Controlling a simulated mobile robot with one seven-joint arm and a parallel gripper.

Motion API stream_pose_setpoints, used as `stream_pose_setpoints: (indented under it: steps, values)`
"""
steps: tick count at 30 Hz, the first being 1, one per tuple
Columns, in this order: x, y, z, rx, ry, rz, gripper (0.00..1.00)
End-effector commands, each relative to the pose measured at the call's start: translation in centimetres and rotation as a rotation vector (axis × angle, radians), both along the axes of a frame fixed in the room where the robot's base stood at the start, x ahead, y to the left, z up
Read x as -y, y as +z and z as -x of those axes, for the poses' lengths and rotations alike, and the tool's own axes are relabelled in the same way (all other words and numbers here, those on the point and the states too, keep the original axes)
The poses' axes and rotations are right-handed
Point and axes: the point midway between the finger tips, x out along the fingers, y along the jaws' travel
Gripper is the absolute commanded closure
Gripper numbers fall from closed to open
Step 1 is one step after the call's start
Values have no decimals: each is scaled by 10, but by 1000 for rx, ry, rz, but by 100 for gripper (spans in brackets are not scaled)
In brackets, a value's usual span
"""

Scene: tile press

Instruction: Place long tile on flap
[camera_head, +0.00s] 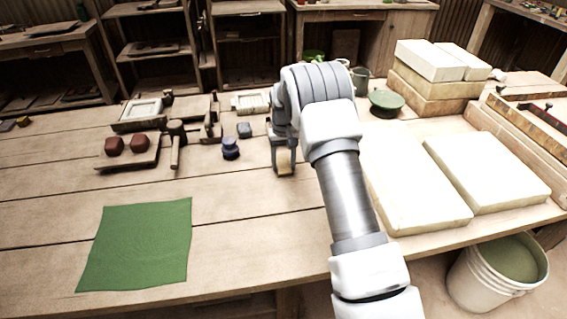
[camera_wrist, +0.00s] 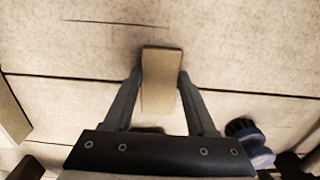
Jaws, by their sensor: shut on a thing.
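A long beige tile (camera_wrist: 161,82) is between the fingers of my gripper (camera_wrist: 160,92) in the wrist view. The gripper is shut on it, and the tile's far end points up the picture, past the fingertips. In the head view my gripper (camera_head: 284,166) points down over the middle of the table, with the pale tile (camera_head: 284,161) showing at its tip. I cannot tell whether the tile touches the table. A wooden device (camera_head: 211,122) stands left of the gripper in the head view. I cannot make out which part is the flap.
A blue jar (camera_head: 230,149) stands close left of my gripper. Further left are a mallet (camera_head: 177,148) and a board (camera_head: 108,164) with two red-brown lumps. A green cloth (camera_head: 140,243) lies front left. Large pale slabs (camera_head: 487,172) fill the right. The table's front middle is clear.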

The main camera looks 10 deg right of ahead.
Motion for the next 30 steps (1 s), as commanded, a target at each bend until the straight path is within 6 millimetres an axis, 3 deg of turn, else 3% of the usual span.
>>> stream_pose_setpoints:
  steps: [7,8,13,23,30]
  values:
    - [0,-1,0,1,0,0,100]
    - [0,-2,0,1,0,0,41]
    - [0,-1,0,1,0,0,13]
    - [0,3,-1,2,0,0,13]
    - [0,43,-1,5,0,0,13]
